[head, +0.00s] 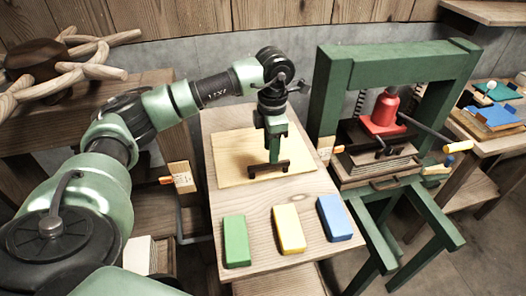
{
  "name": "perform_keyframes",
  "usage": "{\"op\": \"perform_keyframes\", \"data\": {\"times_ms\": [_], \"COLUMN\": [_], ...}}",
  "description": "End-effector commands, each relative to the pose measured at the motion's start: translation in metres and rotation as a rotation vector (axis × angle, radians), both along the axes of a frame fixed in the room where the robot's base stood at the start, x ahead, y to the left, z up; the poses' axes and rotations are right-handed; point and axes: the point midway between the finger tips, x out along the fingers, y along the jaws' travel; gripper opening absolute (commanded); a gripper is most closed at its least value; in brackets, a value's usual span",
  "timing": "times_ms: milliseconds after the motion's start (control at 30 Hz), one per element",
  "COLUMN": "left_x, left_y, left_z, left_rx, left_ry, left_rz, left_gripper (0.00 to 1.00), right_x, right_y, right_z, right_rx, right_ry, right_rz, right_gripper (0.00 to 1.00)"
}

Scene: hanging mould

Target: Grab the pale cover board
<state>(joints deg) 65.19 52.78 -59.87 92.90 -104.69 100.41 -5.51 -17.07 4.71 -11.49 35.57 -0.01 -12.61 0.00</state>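The pale cover board (232,157) is a thin, light wooden sheet lying flat on the wooden bench in the middle of the head view. My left gripper (269,173) points down over the right part of the board. Its two short dark fingers are wide apart at the ends of a dark bar, with nothing seen between them. I cannot tell whether the fingertips touch the board. My arm and gripper hide part of the board's far side. My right gripper is not in view.
Green (236,240), yellow (289,229) and blue (334,218) blocks lie at the bench's near end. A green press frame (330,95) with a red jack (384,112) stands close on the right. A wooden spoked wheel (40,62) sits at left.

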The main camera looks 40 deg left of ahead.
Motion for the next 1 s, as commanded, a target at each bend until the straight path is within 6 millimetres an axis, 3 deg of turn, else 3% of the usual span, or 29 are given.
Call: {"op": "perform_keyframes", "data": {"times_ms": [367, 500, 767, 800, 933, 1000], "left_x": [-0.003, -0.002, -0.002, -0.002, -0.002, -0.002], "left_y": [0.006, 0.005, 0.005, 0.005, 0.005, 0.005], "left_z": [-0.046, -0.065, -0.071, -0.071, -0.07, -0.07], "left_rx": [-0.002, -0.003, -0.004, -0.004, -0.004, -0.004], "left_ry": [0.008, 0.005, 0.001, 0.001, 0.001, 0.001], "left_rz": [-0.001, -0.001, -0.003, -0.003, -0.003, -0.003], "left_gripper": [0.38, 0.38, 0.38, 0.35, 0.0, 0.0], "right_x": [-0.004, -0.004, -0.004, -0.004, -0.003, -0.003], "right_y": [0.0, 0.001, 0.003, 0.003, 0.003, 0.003], "right_z": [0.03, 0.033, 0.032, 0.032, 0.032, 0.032], "right_rx": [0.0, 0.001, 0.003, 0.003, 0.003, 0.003], "right_ry": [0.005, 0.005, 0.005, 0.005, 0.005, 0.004], "right_rz": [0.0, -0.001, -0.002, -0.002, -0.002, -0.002], "right_gripper": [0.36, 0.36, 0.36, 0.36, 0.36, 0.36]}}
